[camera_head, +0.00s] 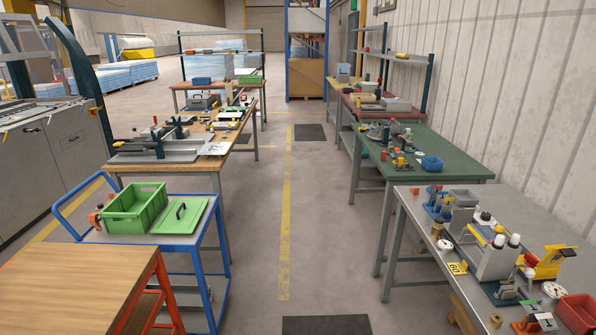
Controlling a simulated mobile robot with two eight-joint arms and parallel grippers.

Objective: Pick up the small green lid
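A flat green lid (193,225) with a dark handle lies on the top of a blue-framed cart (172,240) at the lower left. An open green crate (134,211) stands on the same cart just left of the lid. The lid lies beside the crate, not on it. Neither of my grippers shows in the head view.
A wooden table (70,285) with orange legs stands in front of the cart. Workbenches with tools line both sides, including a grey bench (420,215) and a green-topped bench (450,163) at right. The central aisle (330,225) is clear floor with dark mats.

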